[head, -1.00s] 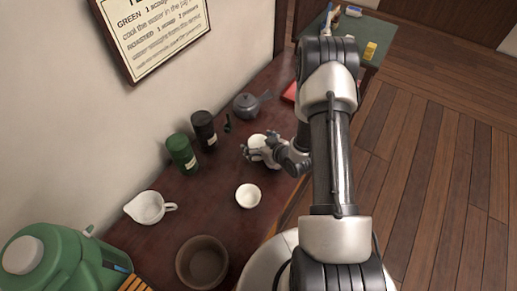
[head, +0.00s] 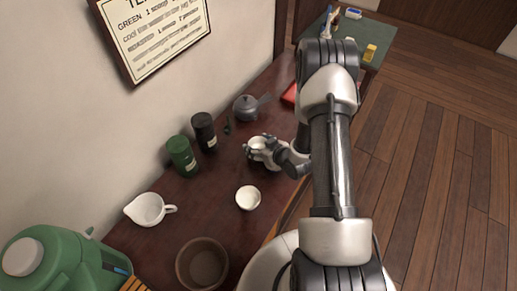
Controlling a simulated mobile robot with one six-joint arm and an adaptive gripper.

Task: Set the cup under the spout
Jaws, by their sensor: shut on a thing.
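My gripper (head: 260,149) is shut on a small white cup (head: 257,142), its fingers around the cup's side near the right edge of the dark wooden counter (head: 225,227). The fingers hide part of this cup, and I cannot tell whether its base touches the counter. A second white cup (head: 248,198) stands upright and free, nearer to me. A green dispenser (head: 62,262) with a pale round top stands at the lower left. Its spout is hard to make out from here.
A white spouted jug (head: 148,209), a brown bowl (head: 202,264), a green canister (head: 182,155), a black canister (head: 204,132) and a grey teapot (head: 246,107) stand on the counter. A wall sign (head: 160,33) hangs above. Bare counter lies between jug and free cup.

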